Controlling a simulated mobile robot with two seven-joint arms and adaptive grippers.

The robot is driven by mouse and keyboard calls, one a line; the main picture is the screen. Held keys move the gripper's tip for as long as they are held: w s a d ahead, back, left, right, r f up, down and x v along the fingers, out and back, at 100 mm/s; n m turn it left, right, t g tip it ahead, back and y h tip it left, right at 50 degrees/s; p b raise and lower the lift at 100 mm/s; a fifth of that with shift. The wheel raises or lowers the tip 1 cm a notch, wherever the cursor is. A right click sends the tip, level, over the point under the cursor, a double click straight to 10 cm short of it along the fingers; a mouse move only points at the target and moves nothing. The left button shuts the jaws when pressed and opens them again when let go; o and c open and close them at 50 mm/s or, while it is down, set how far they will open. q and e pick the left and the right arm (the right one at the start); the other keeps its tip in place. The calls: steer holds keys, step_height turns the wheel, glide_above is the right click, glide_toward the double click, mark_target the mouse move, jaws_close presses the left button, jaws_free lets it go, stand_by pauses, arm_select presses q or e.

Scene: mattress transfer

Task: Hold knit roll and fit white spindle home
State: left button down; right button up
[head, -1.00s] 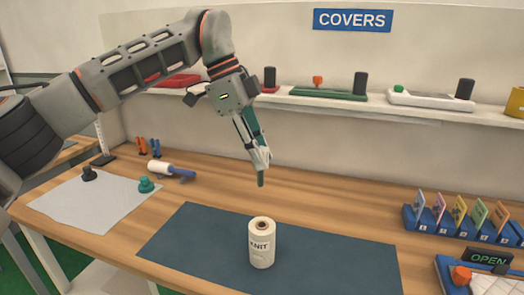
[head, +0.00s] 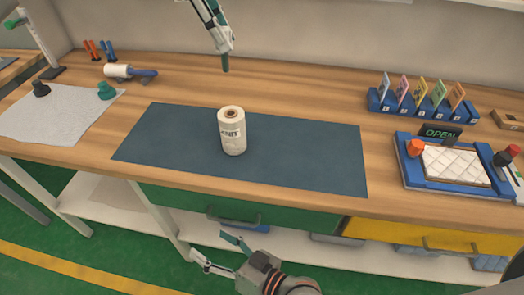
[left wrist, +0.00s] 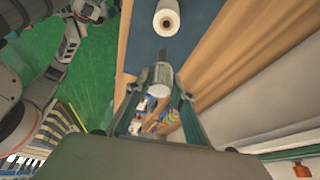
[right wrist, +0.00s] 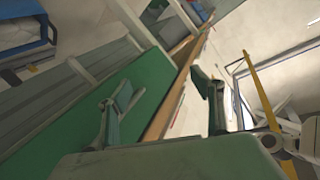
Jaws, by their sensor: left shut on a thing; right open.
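The knit roll (head: 232,134), a cream cylinder with dark lettering and a hole in its top, stands upright on the dark blue mat (head: 310,165). It also shows in the left wrist view (left wrist: 168,24). My left gripper (head: 219,40) is above and behind the roll in the head view, shut on the white spindle (left wrist: 158,90). The spindle's dark tip (head: 225,64) points down, apart from the roll. My right gripper (head: 216,251) is open and empty, in front of the bench and below its top. Its parted fingers show in the right wrist view (right wrist: 166,98).
A grey cloth with dark and teal knobs (head: 105,91) and a lint roller (head: 122,72) lie left. A card rack (head: 420,112) and a blue tray with a quilted white pad (head: 455,168) stand right. Green (head: 230,209) and yellow drawers are under the front edge.

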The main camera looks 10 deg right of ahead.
steer(key=w+a+r+m+t+y, duration=0.25)
steer(key=r+m, duration=0.35)
steer(key=r, duration=0.6)
steer(key=m+t+h, duration=0.3)
steer(key=m+h, duration=0.2)
steer(key=m, duration=2.1)
glide_toward(232, 126)
steer(key=shift+w+d+f+g+y, duration=0.15)
steer(key=shift+w+f, duration=0.15)
steer(key=shift+f, duration=0.25)
steer(key=shift+w+d+f+g+y, duration=0.1)
steer(key=shift+w+f, duration=0.25)
steer(key=shift+f, duration=0.2)
steer(key=shift+w+d+f+m, duration=0.15)
steer(key=shift+w+d+m, duration=0.2)
steer(key=shift+m, duration=0.45)
steer(key=x, duration=1.1)
steer(key=shift+w+a+f, duration=0.15)
steer(key=shift+w+f, duration=0.1)
steer(key=shift+w, duration=0.1)
steer(key=shift+c, duration=0.4)
